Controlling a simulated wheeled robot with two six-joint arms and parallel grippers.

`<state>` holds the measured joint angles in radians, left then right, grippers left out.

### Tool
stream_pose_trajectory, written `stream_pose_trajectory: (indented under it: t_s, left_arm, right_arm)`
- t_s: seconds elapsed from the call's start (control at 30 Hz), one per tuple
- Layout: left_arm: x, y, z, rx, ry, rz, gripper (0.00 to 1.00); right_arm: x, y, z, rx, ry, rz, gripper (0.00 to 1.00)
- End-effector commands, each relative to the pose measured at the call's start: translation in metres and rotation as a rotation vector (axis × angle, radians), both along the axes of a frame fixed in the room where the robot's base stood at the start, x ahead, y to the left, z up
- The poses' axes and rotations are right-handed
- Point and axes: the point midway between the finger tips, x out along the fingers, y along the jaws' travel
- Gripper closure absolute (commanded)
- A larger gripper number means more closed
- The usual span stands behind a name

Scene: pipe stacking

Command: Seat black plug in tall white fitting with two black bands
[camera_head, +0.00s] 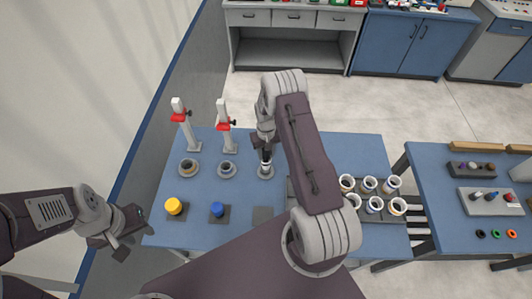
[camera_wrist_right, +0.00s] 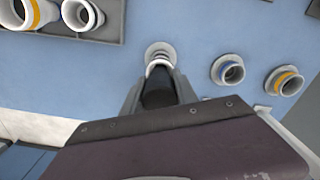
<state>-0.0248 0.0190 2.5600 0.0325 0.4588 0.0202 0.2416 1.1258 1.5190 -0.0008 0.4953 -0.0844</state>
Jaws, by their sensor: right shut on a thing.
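The black plug (camera_wrist_right: 158,94) is between the fingers of my right gripper (camera_wrist_right: 158,90), which is shut on it. In the head view my right gripper (camera_head: 264,142) points down over the tall white fitting (camera_head: 266,171). In the right wrist view the white fitting (camera_wrist_right: 160,62), with dark banding, stands on a round flange directly beyond the plug's end. The plug lines up with it and appears to meet its top; how deep it sits is hidden. My left gripper (camera_head: 130,232) is open and empty, off the table's left edge.
Two shorter fittings (camera_head: 188,168) (camera_head: 227,169) stand left of the tall one, before two posts with red clamps (camera_head: 180,117). A yellow plug (camera_head: 174,206) and a blue plug (camera_head: 217,209) sit nearer, beside an empty dark pad (camera_head: 263,214). A rack (camera_head: 357,187) of several white fittings is right.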

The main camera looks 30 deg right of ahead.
Motion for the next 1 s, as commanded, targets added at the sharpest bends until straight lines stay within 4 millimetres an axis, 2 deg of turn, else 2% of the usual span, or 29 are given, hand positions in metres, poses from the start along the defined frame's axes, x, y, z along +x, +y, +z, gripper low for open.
stream_pose_trajectory:
  t_s: [0.87,0.9,1.0]
  left_arm:
    - [0.000,0.000,-0.012,0.000,0.000,0.000,0.64]
    - [0.000,0.000,-0.012,0.000,0.000,0.000,0.64]
    - [0.000,0.000,-0.012,0.000,0.000,0.000,0.64]
  right_arm:
    - [0.000,0.000,-0.014,0.000,0.000,0.000,1.00]
    - [0.000,0.000,-0.014,0.000,0.000,0.000,0.62]
    - [0.000,0.000,-0.013,0.000,0.000,0.000,0.40]
